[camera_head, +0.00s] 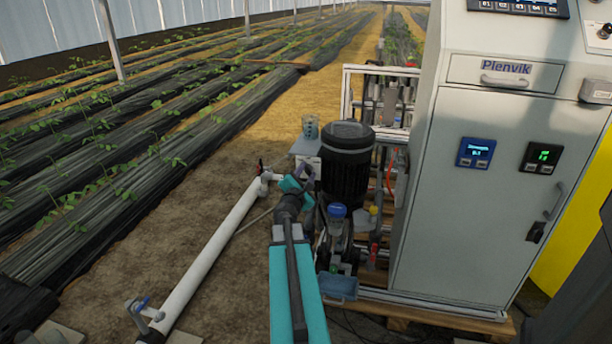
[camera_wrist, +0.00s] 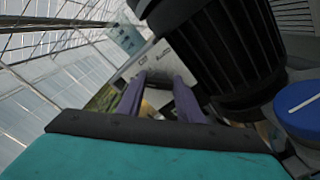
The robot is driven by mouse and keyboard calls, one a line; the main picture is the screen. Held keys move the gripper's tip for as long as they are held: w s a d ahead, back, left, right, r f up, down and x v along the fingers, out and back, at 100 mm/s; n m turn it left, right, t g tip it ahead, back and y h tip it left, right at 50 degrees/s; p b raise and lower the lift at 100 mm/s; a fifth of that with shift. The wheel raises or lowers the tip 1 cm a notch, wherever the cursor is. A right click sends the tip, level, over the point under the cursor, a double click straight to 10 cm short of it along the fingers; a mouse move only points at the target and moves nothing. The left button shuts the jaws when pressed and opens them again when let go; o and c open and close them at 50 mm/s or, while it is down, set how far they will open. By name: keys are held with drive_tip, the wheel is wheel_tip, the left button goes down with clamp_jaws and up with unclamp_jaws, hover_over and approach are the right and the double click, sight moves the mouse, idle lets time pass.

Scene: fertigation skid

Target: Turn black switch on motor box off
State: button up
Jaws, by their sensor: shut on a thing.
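The motor box is a light grey box (camera_head: 305,146) beside the black motor in the head view. In the wrist view its pale face (camera_wrist: 152,60), with small dark markings, lies straight ahead of my fingers. My gripper (camera_head: 311,172) is at the front of this box in the head view. In the wrist view the purple fingers of my gripper (camera_wrist: 160,81) reach to the face and are shut on a dark piece between their tips, which looks like the black switch (camera_wrist: 159,76). The switch's exact angle is hard to read, and it is hidden in the head view.
The ribbed black motor (camera_head: 346,165) stands close on the right, with a blue-capped pump part (camera_head: 337,211) below it. A clear beaker (camera_head: 310,126) stands on the box. A white pipe (camera_head: 215,255) runs at left. The grey Plenvik cabinet (camera_head: 490,190) is at right.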

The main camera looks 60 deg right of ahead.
drive_tip(key=shift+a+f+b, duration=0.15)
drive_tip(key=shift+f+b, duration=0.05)
drive_tip(key=shift+b, duration=0.15)
drive_tip(key=m+b, duration=0.2)
drive_tip(key=b, duration=0.1)
drive_tip(key=m+b, duration=0.2)
drive_tip(key=b, duration=0.2)
drive_tip(key=shift+f+m, duration=0.2)
drive_tip(key=shift+m, duration=0.1)
drive_tip(key=m+b, duration=0.3)
drive_tip(key=shift+s+b, duration=0.1)
drive_tip(key=shift+b, duration=0.3)
drive_tip(key=shift+r+m, duration=0.15)
drive_tip(key=shift+m, duration=0.25)
drive_tip(key=o, duration=1.1)
